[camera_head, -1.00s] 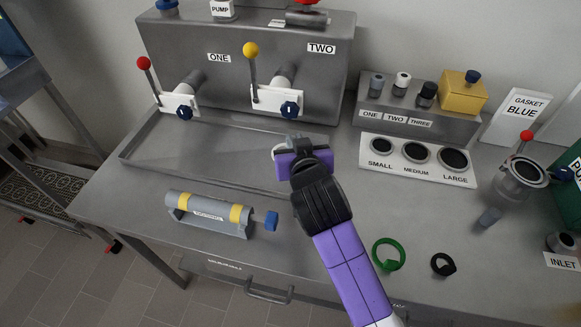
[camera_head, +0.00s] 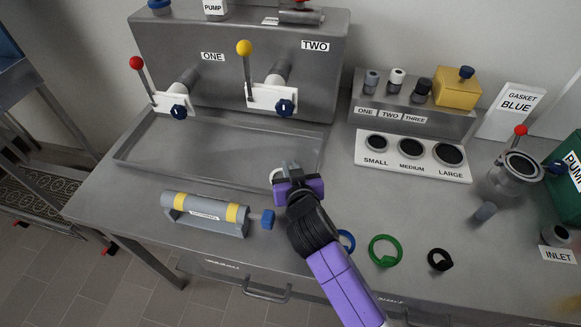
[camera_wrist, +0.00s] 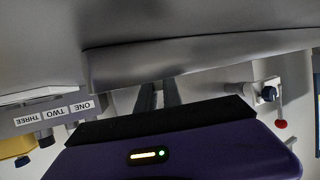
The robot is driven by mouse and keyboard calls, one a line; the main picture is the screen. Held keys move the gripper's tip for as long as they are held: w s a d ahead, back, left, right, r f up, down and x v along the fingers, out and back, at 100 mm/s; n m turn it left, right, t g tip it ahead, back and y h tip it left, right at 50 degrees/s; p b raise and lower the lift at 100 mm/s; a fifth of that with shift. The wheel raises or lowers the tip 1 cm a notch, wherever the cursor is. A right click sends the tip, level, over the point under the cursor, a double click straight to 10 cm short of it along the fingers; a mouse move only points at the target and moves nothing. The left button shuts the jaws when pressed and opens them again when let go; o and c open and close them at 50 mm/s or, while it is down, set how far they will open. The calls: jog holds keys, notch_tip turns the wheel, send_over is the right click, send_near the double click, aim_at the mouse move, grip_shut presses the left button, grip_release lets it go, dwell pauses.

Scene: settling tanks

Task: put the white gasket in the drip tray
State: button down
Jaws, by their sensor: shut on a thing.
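The white gasket (camera_head: 275,174) shows as a thin pale arc at the left of my gripper's tips in the head view; the rest of it is hidden. My gripper (camera_head: 288,169) is shut on it. The drip tray (camera_head: 122,151) is the wide, shallow grey tray below levers ONE and TWO. My gripper and the gasket appear over the tray's front right part; their height above it is unclear. In the wrist view the fingers (camera_wrist: 159,96) point at a broad grey surface, and I cannot make out the gasket there.
A grey cylinder with yellow bands (camera_head: 205,213) lies in front of the tray. A blue ring (camera_head: 346,240), a green ring (camera_head: 385,251) and a black ring (camera_head: 440,260) lie right of my arm. The size board (camera_head: 413,156) stands to the right.

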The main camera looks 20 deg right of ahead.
jog(key=shift+f, duration=0.1)
jog(key=c, duration=1.9)
grip_release()
jog(key=shift+c, duration=0.2)
jog(key=o, duration=0.4)
jog(key=shift+o, duration=0.2)
jog(key=shift+r, duration=0.2)
jog(key=b+v, duration=0.1)
jog(key=v, duration=1)
jog(key=shift+s+a+f, duration=0.1)
jog(key=shift+s, duration=0.4)
jog(key=shift+a+r, duration=0.1)
jog(key=shift+r, duration=0.15)
